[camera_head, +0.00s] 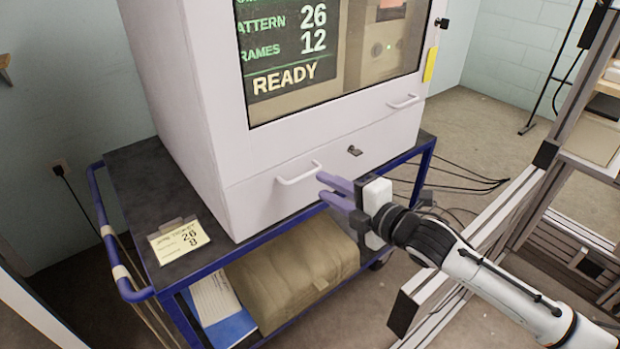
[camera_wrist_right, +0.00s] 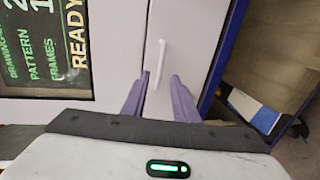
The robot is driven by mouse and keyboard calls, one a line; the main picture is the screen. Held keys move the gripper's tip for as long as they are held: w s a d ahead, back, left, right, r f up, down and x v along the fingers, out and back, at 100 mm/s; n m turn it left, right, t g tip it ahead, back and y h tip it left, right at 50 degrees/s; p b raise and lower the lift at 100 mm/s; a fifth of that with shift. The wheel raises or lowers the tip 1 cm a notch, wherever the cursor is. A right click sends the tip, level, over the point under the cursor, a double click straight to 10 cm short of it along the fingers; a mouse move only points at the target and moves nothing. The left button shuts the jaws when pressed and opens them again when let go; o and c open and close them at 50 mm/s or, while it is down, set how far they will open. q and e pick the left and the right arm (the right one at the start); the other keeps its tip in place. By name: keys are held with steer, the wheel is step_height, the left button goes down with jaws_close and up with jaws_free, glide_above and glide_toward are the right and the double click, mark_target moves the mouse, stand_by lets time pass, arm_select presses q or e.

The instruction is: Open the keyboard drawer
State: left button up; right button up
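The keyboard drawer (camera_head: 250,202) is the pale front panel below the screen of the white cabinet, and it looks closed. Its white bar handle (camera_head: 299,174) is at the left part of the panel; a black lock or key (camera_head: 354,151) sits to its right. My right gripper (camera_head: 326,188) is open, its two purple fingers close to the handle's right side. In the right wrist view the handle (camera_wrist_right: 161,62) lies ahead of and between the open fingers (camera_wrist_right: 158,92), and nothing is held. My left gripper is not in view.
The cabinet stands on a blue-framed cart (camera_head: 125,178) with a paper tag (camera_head: 178,241). A tan bundle (camera_head: 292,272) lies on its lower shelf. A second handle (camera_head: 404,102) is at the screen's lower right. A metal frame (camera_head: 480,235) stands at the right, near my arm.

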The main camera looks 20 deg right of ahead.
steer(key=x, duration=0.6)
steer(key=shift+w+a, duration=0.2)
steer(key=shift+w, duration=0.1)
steer(key=shift+f, duration=0.1)
jaws_close()
stand_by(1.0)
